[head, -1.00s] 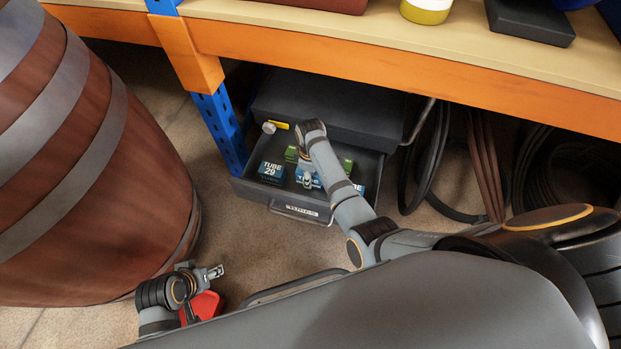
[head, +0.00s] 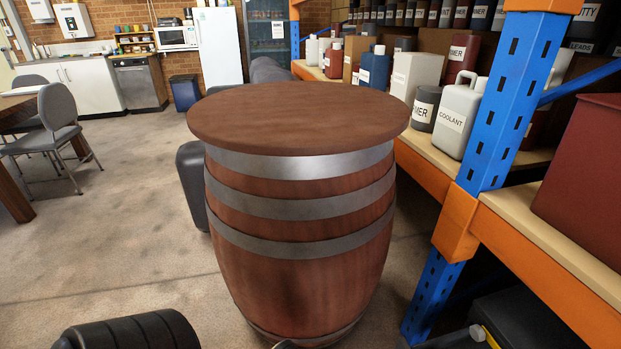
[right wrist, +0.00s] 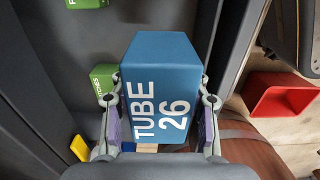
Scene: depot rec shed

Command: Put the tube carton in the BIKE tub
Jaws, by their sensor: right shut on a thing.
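In the right wrist view, a blue tube carton (right wrist: 160,95) marked "TUBE 26" fills the middle. My right gripper (right wrist: 160,110) is shut on it, with one finger pad on each side. Dark drawer walls (right wrist: 35,85) lie beneath and left of the carton. I cannot tell whether it is clear of the drawer. My left gripper is not in view, and the head view does not show the carton. No tub with a readable BIKE label is in view. A red open container (right wrist: 283,97) stands to the right in the right wrist view, with no label visible.
A wooden barrel (head: 300,240) with metal hoops stands in front. Right of it is orange and blue shelving (head: 500,130) holding bottles. Green boxes (right wrist: 104,82) and a yellow item (right wrist: 79,148) lie beside the carton.

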